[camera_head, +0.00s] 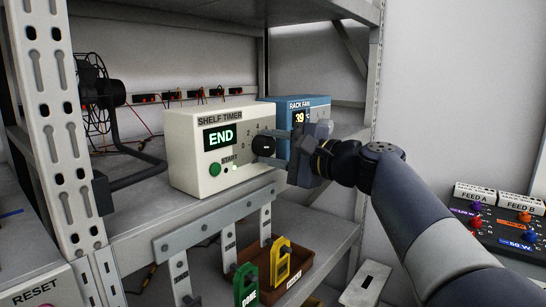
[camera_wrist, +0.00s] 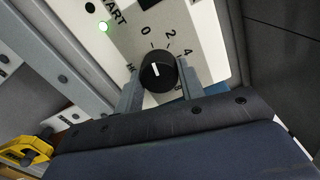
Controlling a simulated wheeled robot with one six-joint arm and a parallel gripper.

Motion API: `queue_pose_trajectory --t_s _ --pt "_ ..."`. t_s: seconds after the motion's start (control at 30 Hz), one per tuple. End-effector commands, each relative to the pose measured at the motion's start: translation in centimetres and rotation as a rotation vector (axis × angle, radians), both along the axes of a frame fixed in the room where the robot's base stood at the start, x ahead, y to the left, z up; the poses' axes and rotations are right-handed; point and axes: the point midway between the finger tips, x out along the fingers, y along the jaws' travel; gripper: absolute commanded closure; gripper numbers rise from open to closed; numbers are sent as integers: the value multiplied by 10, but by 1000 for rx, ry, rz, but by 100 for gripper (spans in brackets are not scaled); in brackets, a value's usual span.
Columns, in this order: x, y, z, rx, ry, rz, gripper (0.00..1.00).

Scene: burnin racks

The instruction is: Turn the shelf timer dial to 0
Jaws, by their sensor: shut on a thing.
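The cream shelf timer (camera_head: 190,160) stands on the shelf, its display (camera_head: 219,136) reading END in green. Its black dial (camera_head: 264,146) is on the right of its front. In the wrist view the dial (camera_wrist: 158,72) has a short white mark pointing up, roughly toward the printed 0 (camera_wrist: 146,30). Numbers 2 and 4 lie to the right; other marks are partly hidden by the fingers. My gripper (camera_head: 283,150) comes from the right. In the wrist view, my gripper (camera_wrist: 159,82) has one finger on each side of the dial, shut on it.
A green START button (camera_head: 215,170) is left of the dial, with a small lit light (camera_head: 235,168) nearby. A blue rack fan box (camera_head: 283,112) reading 39 stands close behind my gripper. Green (camera_head: 246,285) and yellow (camera_head: 281,262) tags are below. A black fan (camera_head: 97,95) is left.

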Motion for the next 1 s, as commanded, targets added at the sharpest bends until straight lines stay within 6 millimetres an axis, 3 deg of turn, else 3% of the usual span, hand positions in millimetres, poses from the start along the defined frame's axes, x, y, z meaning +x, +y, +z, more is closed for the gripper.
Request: queue_pose_trajectory --t_s 0.57,0.6,0.87,1.0 --pt "0 0 -1 -25 -27 2 86" --pt "0 0 -1 -25 -27 2 62" --pt "0 0 0 -23 -28 1 41" --pt "0 0 0 -23 -28 1 41"
